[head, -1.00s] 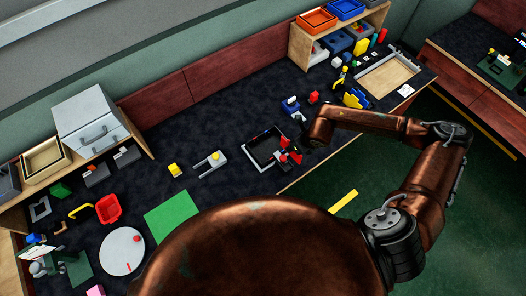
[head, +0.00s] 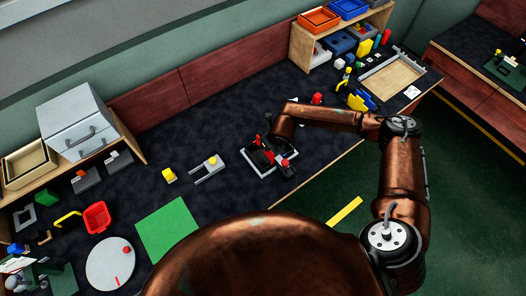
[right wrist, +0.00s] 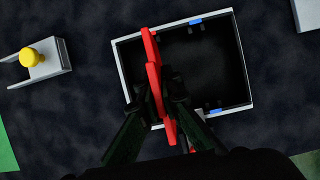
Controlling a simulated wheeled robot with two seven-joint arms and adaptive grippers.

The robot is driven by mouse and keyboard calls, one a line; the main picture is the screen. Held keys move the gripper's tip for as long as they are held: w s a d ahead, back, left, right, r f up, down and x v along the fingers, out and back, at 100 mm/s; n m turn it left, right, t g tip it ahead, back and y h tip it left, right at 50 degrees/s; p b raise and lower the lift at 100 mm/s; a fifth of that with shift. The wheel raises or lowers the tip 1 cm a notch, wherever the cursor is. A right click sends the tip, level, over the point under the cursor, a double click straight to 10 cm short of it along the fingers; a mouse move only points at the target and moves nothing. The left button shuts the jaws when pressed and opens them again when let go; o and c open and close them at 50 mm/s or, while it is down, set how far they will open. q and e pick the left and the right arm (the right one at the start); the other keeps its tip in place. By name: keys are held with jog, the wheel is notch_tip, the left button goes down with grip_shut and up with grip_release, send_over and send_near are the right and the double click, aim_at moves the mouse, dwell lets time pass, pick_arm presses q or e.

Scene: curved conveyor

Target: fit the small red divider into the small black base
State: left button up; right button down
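The black base (right wrist: 225,65) is an open box with a black inside, a pale rim and blue marks on two opposite walls. It lies on the dark table and also shows in the head view (head: 252,168). The red divider (right wrist: 151,50) is a thin strip across the left part of the base, left of the blue marks. My right gripper (right wrist: 157,88) is shut on the divider, one dark finger on each side. The divider overlaps the near and far walls in this view; its height above the base I cannot tell. My left gripper is not in view.
A grey bracket with a yellow knob (head: 213,161) and a yellow block (head: 169,175) lie left of the base. A green mat (head: 168,229) is at the front left. The table behind the base is clear.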

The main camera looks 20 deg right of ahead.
jog(key=shift+w+a+f, duration=0.15)
jog(key=shift+f, duration=0.05)
jog(key=f+b, duration=0.1)
jog(key=f, duration=0.1)
jog(key=f+b, duration=0.1)
jog(key=shift+w+a+f+b, duration=0.1)
jog(key=shift+w+f+b, duration=0.1)
jog(key=shift+f+b, duration=0.2)
jog(key=shift+r, duration=0.1)
jog(key=c, duration=2.1)
grip_release()
jog(key=shift+r, duration=0.1)
jog(key=v, duration=1.2)
jog(key=shift+p, duration=0.35)
